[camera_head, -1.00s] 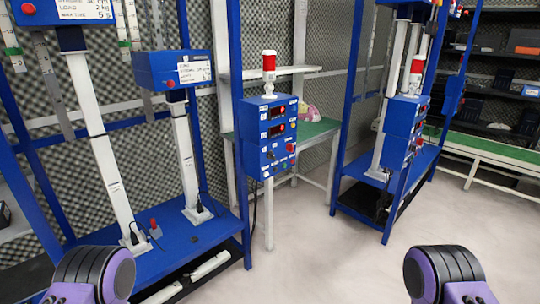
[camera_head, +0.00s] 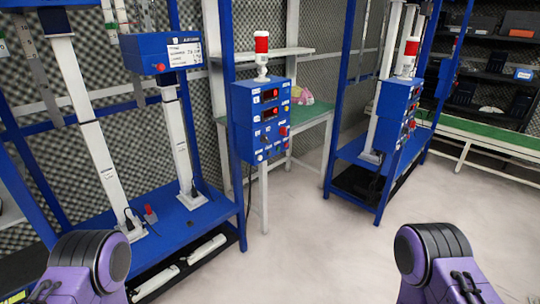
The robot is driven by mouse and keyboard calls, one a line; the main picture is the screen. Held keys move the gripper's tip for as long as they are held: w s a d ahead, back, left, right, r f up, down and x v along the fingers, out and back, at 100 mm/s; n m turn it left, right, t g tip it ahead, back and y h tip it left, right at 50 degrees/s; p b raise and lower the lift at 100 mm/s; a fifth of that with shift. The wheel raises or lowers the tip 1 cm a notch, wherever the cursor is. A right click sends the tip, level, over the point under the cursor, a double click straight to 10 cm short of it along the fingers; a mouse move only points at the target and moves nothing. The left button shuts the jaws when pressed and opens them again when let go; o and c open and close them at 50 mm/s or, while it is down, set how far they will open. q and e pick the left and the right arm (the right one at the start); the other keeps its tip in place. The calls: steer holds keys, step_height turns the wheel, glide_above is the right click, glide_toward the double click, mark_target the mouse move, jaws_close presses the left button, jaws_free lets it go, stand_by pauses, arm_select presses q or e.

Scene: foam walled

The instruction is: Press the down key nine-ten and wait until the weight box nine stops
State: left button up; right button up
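A second control box (camera_head: 398,112) is on the right-hand rig. Only purple and black parts of my two arms show at the bottom corners; neither gripper is in view.
The left rig's blue base (camera_head: 180,232) and upright (camera_head: 230,100) stand left of the control box. A green-topped table (camera_head: 312,122) is behind it. A second blue rig (camera_head: 345,150) stands to the right, dark shelves beyond. Pale floor (camera_head: 310,245) ahead is clear.

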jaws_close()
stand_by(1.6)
